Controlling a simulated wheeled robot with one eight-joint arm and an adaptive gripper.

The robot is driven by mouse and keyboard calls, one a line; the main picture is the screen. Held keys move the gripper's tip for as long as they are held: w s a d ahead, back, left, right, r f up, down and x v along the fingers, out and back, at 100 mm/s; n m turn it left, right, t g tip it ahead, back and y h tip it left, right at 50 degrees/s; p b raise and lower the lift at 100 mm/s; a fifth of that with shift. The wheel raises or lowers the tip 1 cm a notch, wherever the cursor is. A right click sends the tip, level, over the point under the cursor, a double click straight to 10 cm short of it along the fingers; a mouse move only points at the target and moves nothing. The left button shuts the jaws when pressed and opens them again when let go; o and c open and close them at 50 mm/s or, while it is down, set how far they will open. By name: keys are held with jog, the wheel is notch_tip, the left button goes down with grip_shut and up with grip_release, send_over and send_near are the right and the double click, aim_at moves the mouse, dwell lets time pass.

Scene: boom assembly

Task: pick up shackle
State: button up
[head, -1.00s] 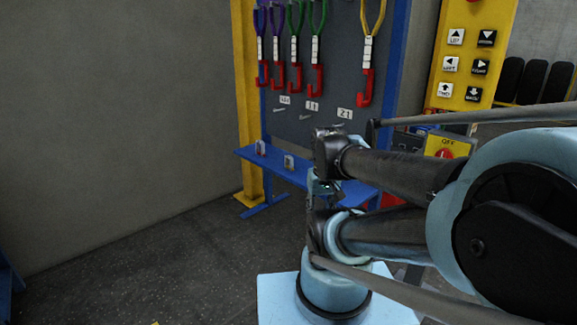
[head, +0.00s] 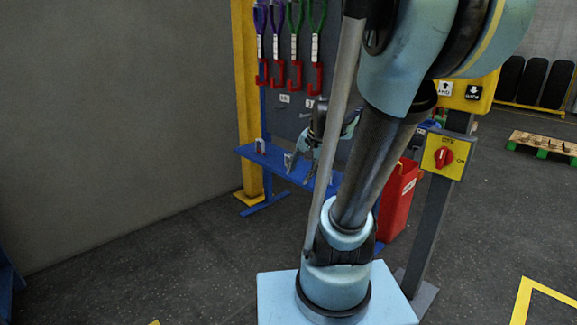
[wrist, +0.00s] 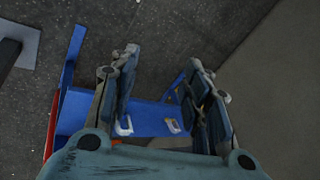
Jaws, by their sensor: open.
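Two small pale, shackle-like pieces stand on a blue bench (head: 275,165) by the wall board. The left one (head: 261,147) shows clearly in the head view; the right one (head: 288,160) is close to my gripper and partly covered. In the wrist view, both pieces show on the blue bench (wrist: 150,113): one (wrist: 123,127) beside the left finger, the other (wrist: 173,126) between the fingers. My gripper (wrist: 164,62) is open and empty, with its fingers apart over the bench. In the head view, my gripper (head: 300,172) is in front of the bench's middle.
Red hooks (head: 297,77) on coloured slings hang from the board above the bench. A yellow post (head: 247,100) stands left of it. A red bin (head: 400,198) and a switch post (head: 437,215) stand to the right.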

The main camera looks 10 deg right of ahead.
jog(key=w+d+f+m+t+y, duration=0.1)
jog(key=w+d+m+t+y, duration=0.2)
jog(key=w+m, duration=1.55)
jog(key=m+t+y, duration=0.1)
jog(key=m+t, duration=0.3)
jog(key=t, duration=0.1)
send_near(289, 156)
jog(key=x, duration=0.7)
jog(key=d+x, duration=0.1)
jog(key=x, duration=0.3)
jog(key=shift+w+a+f, duration=0.15)
jog(key=shift+w+f, duration=0.05)
jog(key=shift+w, duration=0.3)
grip_shut()
